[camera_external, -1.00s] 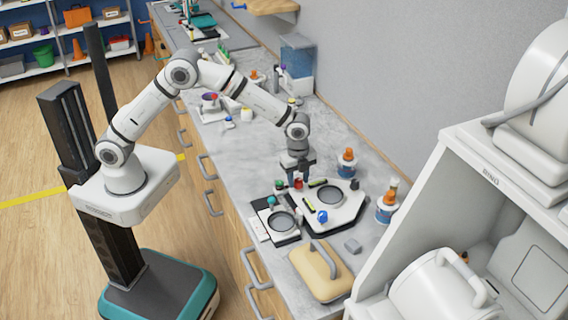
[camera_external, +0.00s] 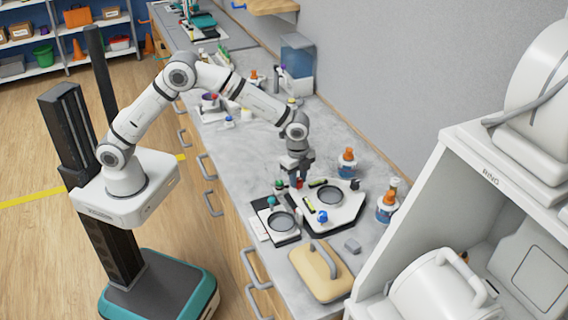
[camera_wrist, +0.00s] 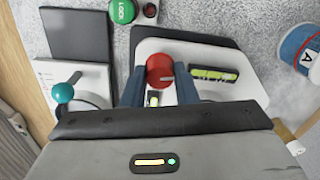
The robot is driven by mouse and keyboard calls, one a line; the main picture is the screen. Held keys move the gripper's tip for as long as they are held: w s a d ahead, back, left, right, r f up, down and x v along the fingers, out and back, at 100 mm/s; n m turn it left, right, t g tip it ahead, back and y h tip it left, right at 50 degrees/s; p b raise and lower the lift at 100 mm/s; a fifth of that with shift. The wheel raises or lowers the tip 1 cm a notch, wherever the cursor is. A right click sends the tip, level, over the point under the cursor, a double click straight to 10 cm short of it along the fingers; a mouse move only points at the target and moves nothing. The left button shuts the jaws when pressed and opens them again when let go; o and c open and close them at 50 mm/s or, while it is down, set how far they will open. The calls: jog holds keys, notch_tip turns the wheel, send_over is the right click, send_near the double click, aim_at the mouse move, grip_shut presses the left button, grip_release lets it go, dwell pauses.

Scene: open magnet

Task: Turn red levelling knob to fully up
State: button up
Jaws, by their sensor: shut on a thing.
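The red levelling knob (camera_wrist: 160,71) sits at a corner of the white levelling plate (camera_wrist: 186,48). In the wrist view my gripper (camera_wrist: 160,78) has its two blue-grey fingers on either side of the knob, shut on it. In the external view my gripper (camera_external: 298,180) points down at the plate's back left corner, and the knob (camera_external: 300,184) shows as a small red spot between the fingers. A yellow-green bubble level (camera_wrist: 213,74) lies on the plate to the right of the knob. The blue knob (camera_external: 322,217) stands at the plate's front corner.
A green LOCK button (camera_wrist: 122,11) is near the plate. A smaller device with a teal-tipped lever (camera_wrist: 63,92) stands to the left. A tan block with a handle (camera_external: 318,274) lies in front. The counter farther back left has free room.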

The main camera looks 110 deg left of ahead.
jog(key=n+b, duration=0.2)
jog(key=n, duration=0.2)
jog(key=shift+f, duration=0.1)
jog(key=n+b, duration=0.1)
jog(key=n, duration=0.4)
jog(key=shift+y, duration=0.3)
jog(key=n+b, duration=0.1)
jog(key=n, duration=0.3)
jog(key=shift+n, duration=0.3)
jog(key=n+b, duration=0.1)
jog(key=n, duration=0.3)
jog(key=n+b, duration=0.1)
jog(key=n, duration=0.8)
jog(key=shift+w+n+b, duration=0.1)
jog(key=shift+n+b, duration=0.2)
jog(key=n, duration=0.5)
jog(key=shift+g, duration=0.4)
jog(key=shift+n, duration=2.3)
